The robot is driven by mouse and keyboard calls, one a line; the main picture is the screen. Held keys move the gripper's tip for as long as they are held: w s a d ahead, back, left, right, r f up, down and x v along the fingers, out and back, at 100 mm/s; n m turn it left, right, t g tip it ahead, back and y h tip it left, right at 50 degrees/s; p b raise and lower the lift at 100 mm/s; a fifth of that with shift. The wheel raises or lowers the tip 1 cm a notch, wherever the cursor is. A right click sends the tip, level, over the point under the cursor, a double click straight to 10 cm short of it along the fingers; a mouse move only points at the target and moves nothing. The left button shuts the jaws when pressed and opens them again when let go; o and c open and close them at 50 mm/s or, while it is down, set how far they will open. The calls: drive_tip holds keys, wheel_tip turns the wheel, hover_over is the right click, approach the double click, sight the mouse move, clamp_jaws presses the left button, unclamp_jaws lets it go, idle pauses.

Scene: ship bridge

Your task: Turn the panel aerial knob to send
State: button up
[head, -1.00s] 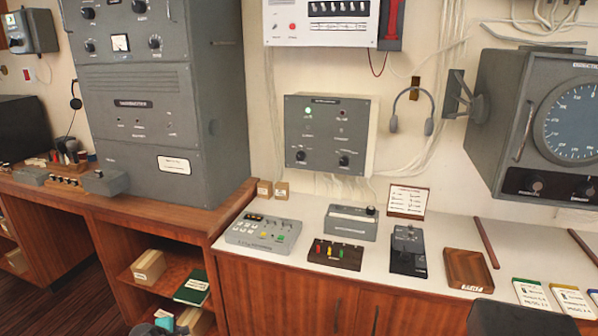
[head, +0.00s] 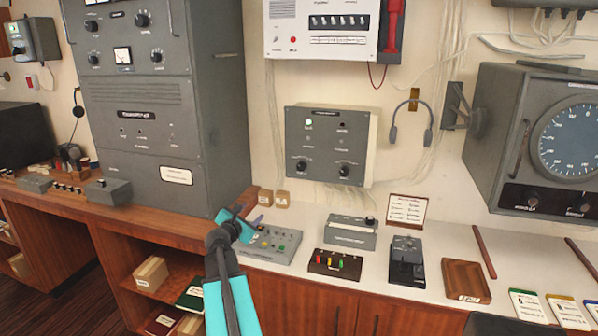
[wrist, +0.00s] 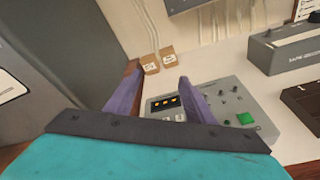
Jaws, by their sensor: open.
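A grey wall panel (head: 326,127) with a lit green lamp hangs above the white counter. It has two black knobs low on its face, a left knob (head: 301,166) and a right knob (head: 344,171). Their labels are too small to read, so I cannot tell which is the aerial knob. My gripper (head: 248,217) is open and empty over the left end of the counter, below and left of the panel, touching neither knob. In the wrist view its purple fingers (wrist: 160,95) stand apart, and only the panel's lower edge (wrist: 195,5) shows.
A grey button box (head: 268,246) lies under my gripper. The tall grey cabinet (head: 165,110) rises to the left. A grey box (head: 350,232) and a lever unit (head: 406,262) stand on the counter. A headset (head: 408,120) hangs right of the panel.

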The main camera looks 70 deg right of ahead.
sight(301, 168)
drive_tip(key=s+d+r+n+g+h, duration=0.1)
drive_tip(key=s+d+r+n+h, duration=0.1)
drive_tip(key=s+d+r+n, duration=0.3)
drive_tip(key=s+d+r, duration=0.3)
drive_tip(key=s+r, duration=0.1)
drive_tip(key=s, duration=0.2)
drive_tip(key=shift+d+r+h, duration=0.25)
drive_tip(key=shift+d+h, duration=0.15)
drive_tip(key=shift+d, duration=0.1)
drive_tip(key=shift+w+d+p, duration=0.2)
drive_tip(key=shift+d+p, duration=0.6)
drive_tip(key=shift+d, duration=2.6)
drive_tip(key=shift+w+d+p, duration=0.15)
drive_tip(key=shift+d+p, duration=0.65)
drive_tip(key=shift+d, duration=2.6)
